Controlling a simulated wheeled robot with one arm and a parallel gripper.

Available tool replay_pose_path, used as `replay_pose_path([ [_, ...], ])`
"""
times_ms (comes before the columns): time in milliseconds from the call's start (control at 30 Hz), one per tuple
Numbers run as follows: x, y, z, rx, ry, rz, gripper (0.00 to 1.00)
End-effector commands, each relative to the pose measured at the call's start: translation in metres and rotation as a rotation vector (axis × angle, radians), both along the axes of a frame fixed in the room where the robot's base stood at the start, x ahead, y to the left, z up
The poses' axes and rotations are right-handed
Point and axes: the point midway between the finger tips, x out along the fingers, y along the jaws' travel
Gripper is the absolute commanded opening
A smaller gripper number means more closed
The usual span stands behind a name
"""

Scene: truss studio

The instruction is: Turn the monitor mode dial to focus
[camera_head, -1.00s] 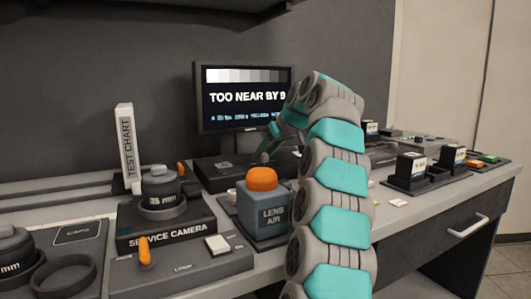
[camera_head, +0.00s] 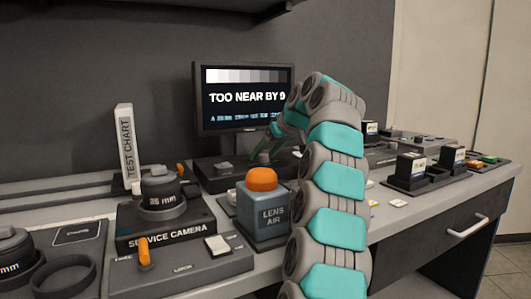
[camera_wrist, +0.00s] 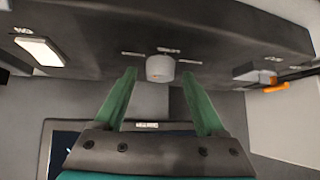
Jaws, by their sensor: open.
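The monitor (camera_head: 243,98) stands at the back and reads "TOO NEAR BY 9". A dark control box (camera_head: 212,182) sits below it. In the wrist view, a pale round dial (camera_wrist: 160,68) is on a dark panel (camera_wrist: 225,40), with small labels around it that are too blurred to read. My gripper (camera_wrist: 158,73) is open. Its two green fingers point at the dial, one on each side, with gaps between them and the dial. I cannot tell how deep the fingertips are. In the head view, my gripper (camera_head: 272,145) is in front of the box, and the dial cannot be made out.
A lens air bottle (camera_head: 263,212) with an orange top stands near my arm. The service camera (camera_head: 165,222) and the test chart (camera_head: 127,145) are to the left. A lit white button (camera_wrist: 40,50) and an orange lever (camera_wrist: 277,87) flank the dial in the wrist view.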

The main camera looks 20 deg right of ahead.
Motion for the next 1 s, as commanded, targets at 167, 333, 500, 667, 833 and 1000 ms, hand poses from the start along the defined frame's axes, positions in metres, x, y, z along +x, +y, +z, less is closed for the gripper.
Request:
replay_pose_path([
  [167, -0.003, -0.001, 0.003, 0.000, 0.001, -0.001, 0.73],
  [333, -0.014, -0.005, 0.016, -0.002, -0.003, -0.003, 0.73],
  [500, -0.028, -0.012, 0.030, -0.001, -0.003, -0.007, 0.73],
  [667, -0.038, -0.013, 0.040, -0.003, -0.002, -0.005, 0.73],
  [833, -0.042, -0.015, 0.047, -0.004, -0.007, -0.006, 0.73],
  [1000, -0.046, -0.016, 0.052, -0.005, -0.008, -0.005, 0.73],
])
